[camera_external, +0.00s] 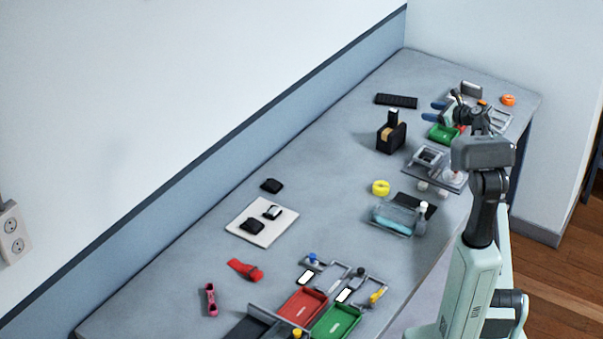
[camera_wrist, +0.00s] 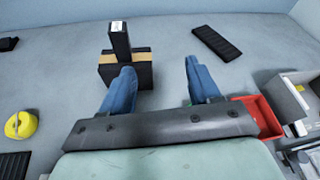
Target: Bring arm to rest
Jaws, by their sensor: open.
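My gripper (camera_external: 440,107) is over the far right part of the grey bench, seen from outside with its blue fingers pointing left.
A black ribbed strip (camera_external: 397,100) lies near the wall. A green tray (camera_external: 442,134) is below my gripper. A yellow ring (camera_external: 380,187) and a clear bin (camera_external: 394,218) stand nearer. Red (camera_external: 302,306) and green (camera_external: 337,320) trays are at the front. Bare bench lies left of the block.

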